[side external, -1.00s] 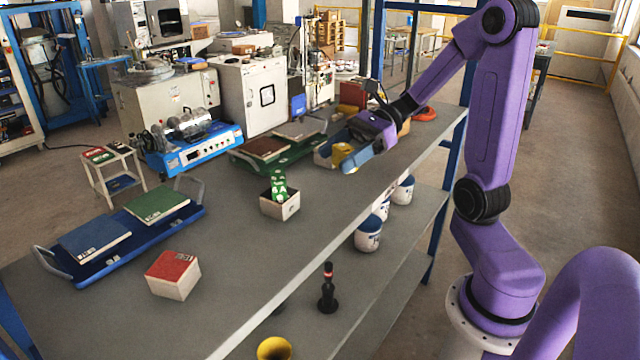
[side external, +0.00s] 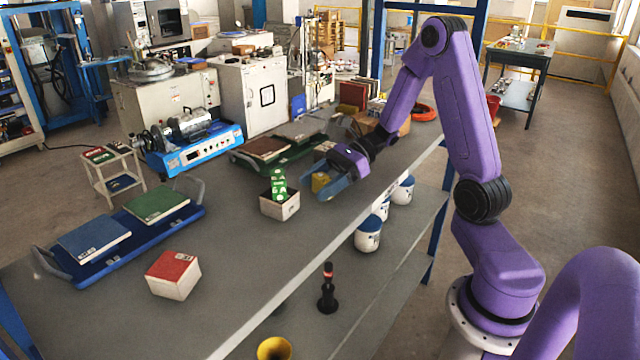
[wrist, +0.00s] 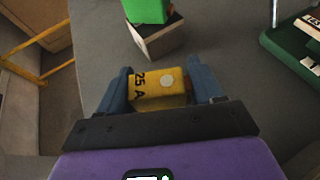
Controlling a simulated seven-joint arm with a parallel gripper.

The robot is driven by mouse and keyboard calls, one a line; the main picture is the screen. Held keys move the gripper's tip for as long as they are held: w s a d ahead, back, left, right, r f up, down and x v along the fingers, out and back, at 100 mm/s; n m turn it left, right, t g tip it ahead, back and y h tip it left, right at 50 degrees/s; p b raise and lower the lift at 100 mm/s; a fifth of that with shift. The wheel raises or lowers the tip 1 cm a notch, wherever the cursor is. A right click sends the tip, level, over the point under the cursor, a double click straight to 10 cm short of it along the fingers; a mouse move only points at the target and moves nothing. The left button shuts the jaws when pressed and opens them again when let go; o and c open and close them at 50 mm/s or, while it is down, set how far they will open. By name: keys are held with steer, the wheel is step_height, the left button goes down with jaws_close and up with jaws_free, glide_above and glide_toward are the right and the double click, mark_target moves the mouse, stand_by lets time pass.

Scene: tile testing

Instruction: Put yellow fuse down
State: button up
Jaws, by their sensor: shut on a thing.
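The yellow fuse (wrist: 158,84), marked "25 A", sits between the two blue fingers of my gripper (wrist: 160,80) in the wrist view. My gripper is shut on it. In the side view my gripper (side external: 328,186) is low over the grey bench, just right of the open box with green fuses, and the yellow fuse (side external: 320,181) shows between the fingers. I cannot tell whether the fuse touches the bench top (side external: 235,255).
The white box (side external: 281,208) with green fuses (side external: 279,184) stands close to the left of my gripper. A red-topped box (side external: 173,274), a blue tray (side external: 90,265) and a green tray (side external: 240,158) with tiles stand on the bench. The front middle is clear.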

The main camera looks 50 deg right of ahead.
steer(key=shift+f, duration=0.3)
steer(key=o, duration=1.1)
steer(key=shift+r, duration=0.1)
steer(key=shift+s+d+r, duration=0.1)
steer(key=shift+d+r, duration=0.05)
steer(key=shift+d, duration=0.1)
steer(key=v, duration=1.1)
steer(key=shift+s+d+r, duration=0.1)
steer(key=shift+d+r, duration=0.1)
